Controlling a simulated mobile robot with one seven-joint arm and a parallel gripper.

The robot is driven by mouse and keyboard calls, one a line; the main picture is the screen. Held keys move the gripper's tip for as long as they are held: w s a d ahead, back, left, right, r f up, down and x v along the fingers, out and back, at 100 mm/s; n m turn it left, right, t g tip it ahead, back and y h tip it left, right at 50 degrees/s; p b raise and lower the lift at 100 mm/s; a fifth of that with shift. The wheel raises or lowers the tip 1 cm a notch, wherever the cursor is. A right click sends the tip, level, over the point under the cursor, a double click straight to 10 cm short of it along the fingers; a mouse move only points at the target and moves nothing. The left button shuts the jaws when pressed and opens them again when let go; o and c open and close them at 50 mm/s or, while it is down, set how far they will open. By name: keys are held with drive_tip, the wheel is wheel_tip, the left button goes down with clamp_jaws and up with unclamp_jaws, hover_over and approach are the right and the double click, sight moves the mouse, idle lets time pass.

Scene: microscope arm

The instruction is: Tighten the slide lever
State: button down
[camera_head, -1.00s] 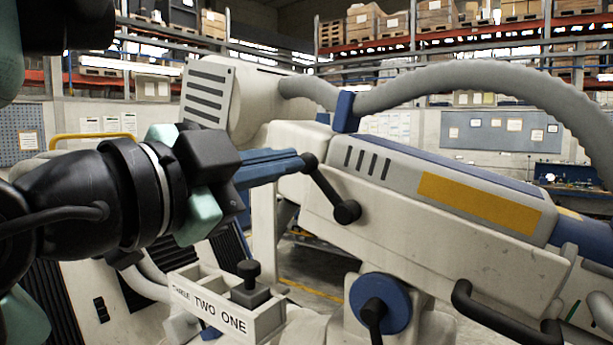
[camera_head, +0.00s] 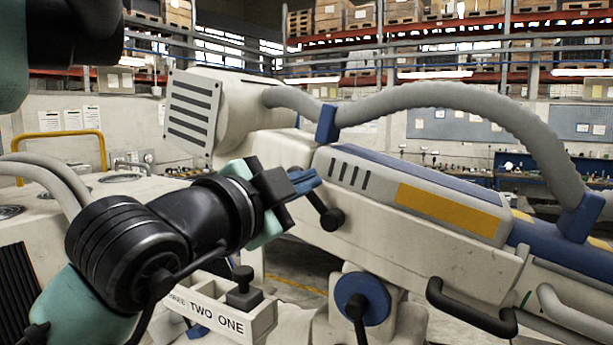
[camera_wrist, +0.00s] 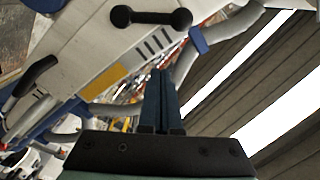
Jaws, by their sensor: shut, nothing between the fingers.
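The slide lever appears to be the short black bar with round ends (camera_head: 331,217) on the side of the pale microscope arm (camera_head: 420,240). In the head view it slants down to the right, and its upper end is partly hidden behind my fingers. My gripper (camera_head: 312,180) is at the lever's upper left, its blue fingers together and empty. In the wrist view the whole lever (camera_wrist: 150,16) shows near the top edge, apart from my closed fingertips (camera_wrist: 160,72).
A blue round knob with a black handle (camera_head: 362,300) sits below the lever. A selector box marked "TWO ONE" (camera_head: 225,318) stands under my wrist. A grey hose (camera_head: 440,95) arches above the arm. A black grab handle (camera_head: 470,308) juts out at lower right.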

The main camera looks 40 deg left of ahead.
drive_tip(key=w+a+f+p, duration=0.1)
drive_tip(key=w+a+f, duration=0.1)
drive_tip(key=w+a, duration=0.2)
drive_tip(key=shift+w+a, duration=0.2)
drive_tip(key=shift+w, duration=0.3)
